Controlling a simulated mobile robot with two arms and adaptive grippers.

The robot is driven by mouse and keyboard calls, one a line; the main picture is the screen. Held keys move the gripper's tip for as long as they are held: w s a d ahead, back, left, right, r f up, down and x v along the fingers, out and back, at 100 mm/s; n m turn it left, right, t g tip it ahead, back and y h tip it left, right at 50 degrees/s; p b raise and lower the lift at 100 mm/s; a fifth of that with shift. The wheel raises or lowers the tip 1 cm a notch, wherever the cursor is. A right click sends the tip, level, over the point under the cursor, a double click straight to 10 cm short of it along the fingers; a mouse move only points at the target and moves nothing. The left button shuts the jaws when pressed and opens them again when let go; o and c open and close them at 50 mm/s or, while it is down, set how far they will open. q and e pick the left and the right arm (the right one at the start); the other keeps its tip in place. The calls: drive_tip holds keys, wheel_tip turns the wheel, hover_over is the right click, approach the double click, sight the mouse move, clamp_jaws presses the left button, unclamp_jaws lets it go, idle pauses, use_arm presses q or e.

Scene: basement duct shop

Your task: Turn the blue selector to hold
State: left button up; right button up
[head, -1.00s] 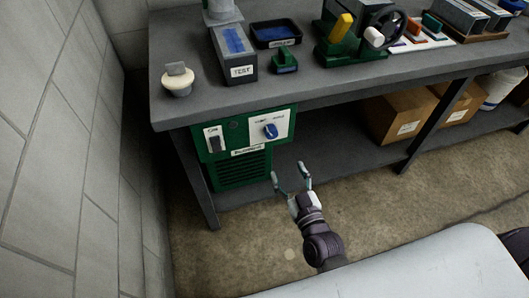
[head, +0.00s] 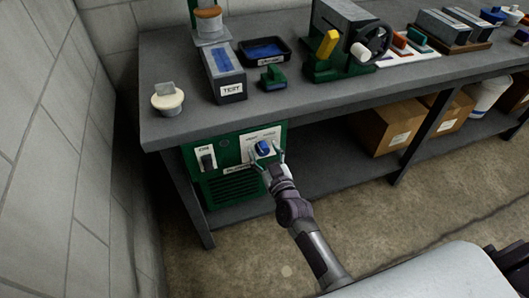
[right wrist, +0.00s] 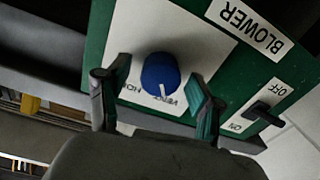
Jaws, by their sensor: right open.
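The blue selector (head: 263,147) is a round knob on a white plate on the front of the green blower box (head: 235,190), under the bench. In the right wrist view the knob (right wrist: 160,73) has a white mark pointing toward the upside-down VENT label (right wrist: 167,103). A second label, starting HO (right wrist: 131,88), is partly hidden by a finger. My right gripper (head: 267,158) is open, its fingers on either side of the knob. In the wrist view gaps show between the knob and both fingers. My left gripper is not in view.
An OFF/ON switch (head: 206,159) sits left of the selector on the same box. The bench edge (head: 300,109) overhangs above. A block wall (head: 55,150) is close on the left. Cardboard boxes (head: 385,128) stand on the lower shelf to the right.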

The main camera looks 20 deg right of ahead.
drive_tip(key=c, duration=1.1)
drive_tip(key=shift+c, duration=0.2)
drive_tip(key=shift+m, duration=0.3)
drive_tip(key=m, duration=0.2)
drive_tip(key=shift+m, duration=0.3)
drive_tip(key=m, duration=0.3)
drive_tip(key=shift+m, duration=0.3)
drive_tip(key=m, duration=0.3)
drive_tip(key=shift+f+m, duration=0.1)
drive_tip(key=shift+m, duration=2.2)
